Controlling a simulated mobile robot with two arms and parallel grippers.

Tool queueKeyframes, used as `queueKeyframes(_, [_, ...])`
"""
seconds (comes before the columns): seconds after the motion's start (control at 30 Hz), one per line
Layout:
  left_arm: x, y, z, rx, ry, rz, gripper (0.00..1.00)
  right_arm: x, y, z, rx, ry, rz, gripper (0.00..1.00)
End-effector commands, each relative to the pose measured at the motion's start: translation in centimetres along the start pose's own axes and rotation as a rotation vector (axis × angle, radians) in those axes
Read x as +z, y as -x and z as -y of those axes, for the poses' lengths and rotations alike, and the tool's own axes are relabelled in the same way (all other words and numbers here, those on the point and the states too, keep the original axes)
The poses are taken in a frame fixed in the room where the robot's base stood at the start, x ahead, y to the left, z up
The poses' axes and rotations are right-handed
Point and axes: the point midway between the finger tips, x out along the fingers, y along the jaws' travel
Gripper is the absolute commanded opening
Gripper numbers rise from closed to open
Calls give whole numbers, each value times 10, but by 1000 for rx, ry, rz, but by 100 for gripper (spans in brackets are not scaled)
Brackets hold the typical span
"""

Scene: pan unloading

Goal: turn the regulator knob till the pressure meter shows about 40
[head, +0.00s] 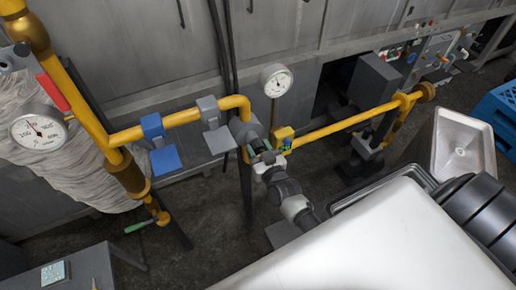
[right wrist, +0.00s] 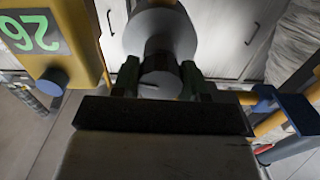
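The regulator (head: 244,129) is a grey round body on the yellow pipe, also large in the right wrist view (right wrist: 160,32). Its grey cylindrical knob (right wrist: 161,82) carries a thin line on its face. My right gripper (head: 262,156) is at the knob, with its dark green fingers (right wrist: 160,78) close against both sides. A yellow meter box (head: 283,134) sits beside the regulator; in the right wrist view its green display (right wrist: 32,34) appears upside down and seems to read 26. A white dial gauge (head: 276,80) stands above; its reading is too small to tell. My left gripper is out of view.
Another dial gauge (head: 39,129) is on the left pipe, near a red lever (head: 53,92). Blue (head: 165,160) and grey (head: 219,140) valve handles sit left of the regulator.

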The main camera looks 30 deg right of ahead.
Motion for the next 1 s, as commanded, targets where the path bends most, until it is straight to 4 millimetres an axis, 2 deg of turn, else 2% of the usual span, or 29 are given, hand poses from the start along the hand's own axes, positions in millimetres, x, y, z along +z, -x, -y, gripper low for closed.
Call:
queueKeyframes(0.1, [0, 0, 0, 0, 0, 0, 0, 0, 0, 0, 0, 0, 0, 20])
queueKeyframes(0.47, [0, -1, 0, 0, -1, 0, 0, 0, 0, 0, 0, -78, 0, 20])
queueKeyframes(1.0, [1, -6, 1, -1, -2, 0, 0, 1, 0, 0, 0, -536, 0, 20])
